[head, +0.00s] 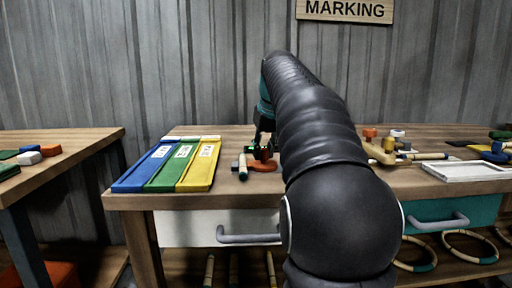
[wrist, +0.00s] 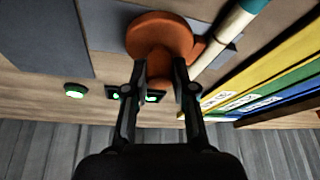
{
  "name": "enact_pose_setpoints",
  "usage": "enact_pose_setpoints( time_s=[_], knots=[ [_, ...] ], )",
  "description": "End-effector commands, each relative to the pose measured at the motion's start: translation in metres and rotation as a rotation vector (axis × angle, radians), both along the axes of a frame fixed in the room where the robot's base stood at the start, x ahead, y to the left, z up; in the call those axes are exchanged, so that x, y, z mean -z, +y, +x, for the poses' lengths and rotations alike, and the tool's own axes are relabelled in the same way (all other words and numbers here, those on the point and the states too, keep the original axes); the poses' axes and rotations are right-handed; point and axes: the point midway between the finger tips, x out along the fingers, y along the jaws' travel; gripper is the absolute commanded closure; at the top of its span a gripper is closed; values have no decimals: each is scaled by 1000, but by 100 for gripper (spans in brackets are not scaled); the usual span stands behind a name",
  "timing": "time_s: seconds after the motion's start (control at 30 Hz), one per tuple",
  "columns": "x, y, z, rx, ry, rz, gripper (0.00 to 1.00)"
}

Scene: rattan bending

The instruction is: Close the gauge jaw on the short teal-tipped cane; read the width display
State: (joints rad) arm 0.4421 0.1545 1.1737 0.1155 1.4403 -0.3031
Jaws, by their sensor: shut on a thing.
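My gripper (wrist: 160,68) is shut on the orange gauge jaw (wrist: 158,35), with one finger on each side of it. In the head view my gripper (head: 263,148) is small and partly hidden by my arm. The short cane (wrist: 212,52), pale with a teal end, lies beside the jaw on a grey plate (wrist: 228,47). A small orange piece reaches from the jaw to the cane; I cannot tell whether it touches. The cane also shows in the head view (head: 242,168). The black display (wrist: 122,94) has green lit marks, partly hidden by my fingers and unreadable.
A round green light (wrist: 75,91) sits beside the display. Blue, green and yellow labelled trays (head: 167,166) lie left of the gauge. Wooden fixtures (head: 381,151) and a white tray (head: 463,171) stand to the right on the workbench.

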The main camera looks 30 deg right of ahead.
Motion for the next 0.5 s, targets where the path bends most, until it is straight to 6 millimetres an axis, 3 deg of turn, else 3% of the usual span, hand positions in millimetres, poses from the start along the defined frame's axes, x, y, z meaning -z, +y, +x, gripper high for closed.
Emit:
enact_pose_setpoints(
  time_s=[0.17, 0.2, 0.3, 0.5],
  knots=[
    [0, 3, 2, -6, -5, 2, 99],
    [0, 4, 2, -7, -5, 3, 69],
    [0, 4, 2, -8, -5, 3, 49],
    [0, 3, 2, -5, -4, 2, 49]
  ],
)
